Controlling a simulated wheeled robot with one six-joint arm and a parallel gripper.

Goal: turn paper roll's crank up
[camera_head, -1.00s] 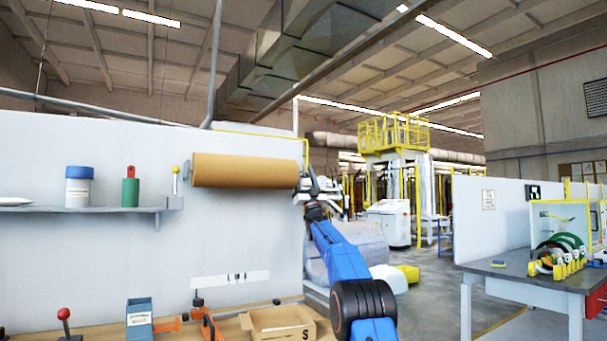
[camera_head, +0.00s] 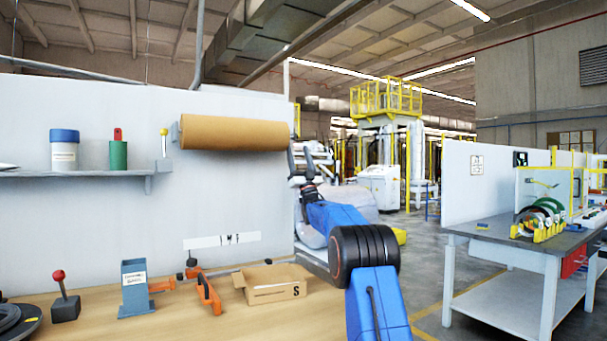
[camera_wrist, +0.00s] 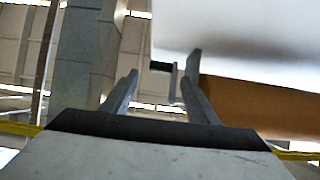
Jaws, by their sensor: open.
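The paper roll (camera_head: 235,133) is a long brown cylinder, level on the white wall panel. It also shows at the right of the wrist view (camera_wrist: 262,108). The wrist view shows a small black grip on a grey bent arm (camera_wrist: 162,67) by the roll's end, seemingly the crank. It lies between my fingertips in the picture; its depth is unclear. I cannot make it out in the head view. My gripper (camera_head: 301,162) is open and empty, just right of and below the roll's right end. It also shows in the wrist view (camera_wrist: 159,78).
A shelf (camera_head: 80,173) at left holds a blue-lidded jar (camera_head: 64,150) and a green cylinder (camera_head: 118,154). Below, the wooden bench (camera_head: 190,322) carries an open cardboard box (camera_head: 272,287), a blue holder (camera_head: 136,290) and orange clamps (camera_head: 208,293). A grey table (camera_head: 490,242) stands at right.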

